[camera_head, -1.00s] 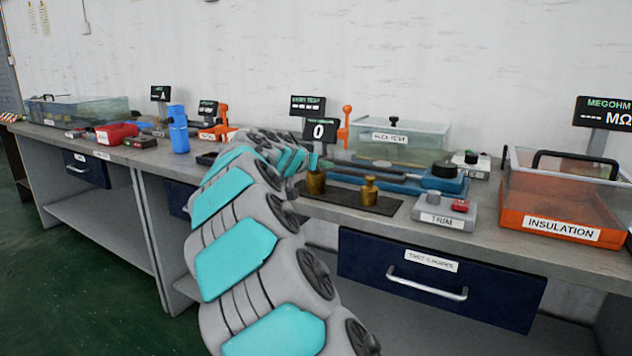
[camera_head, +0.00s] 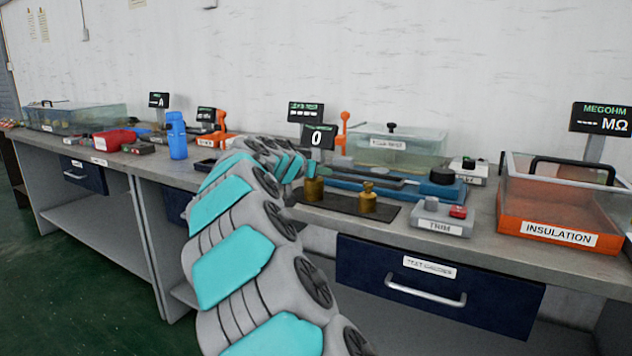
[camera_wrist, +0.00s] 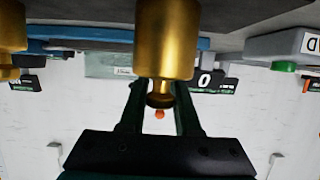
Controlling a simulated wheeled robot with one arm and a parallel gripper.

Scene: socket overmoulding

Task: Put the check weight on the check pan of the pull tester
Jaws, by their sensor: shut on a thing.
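A brass check weight (camera_head: 313,189) stands or hangs at the left end of a dark mat (camera_head: 340,203); I cannot tell whether its base touches. My gripper (camera_wrist: 160,105) is shut on this weight's knob; the wrist view shows the brass body (camera_wrist: 167,40) large, upside down in the picture. A second brass weight (camera_head: 367,199) stands on the mat to the right. It shows partly at the wrist view's left edge (camera_wrist: 10,28). The pull tester seems to be the blue unit (camera_head: 400,187) behind, with a display (camera_head: 318,136) reading 0. I cannot make out its check pan.
A grey TRIM box (camera_head: 441,219) stands right of the mat, and an orange INSULATION tray (camera_head: 547,228) further right. A clear-lidded box (camera_head: 395,145) is behind the blue unit. A blue bottle (camera_head: 177,136) stands to the left.

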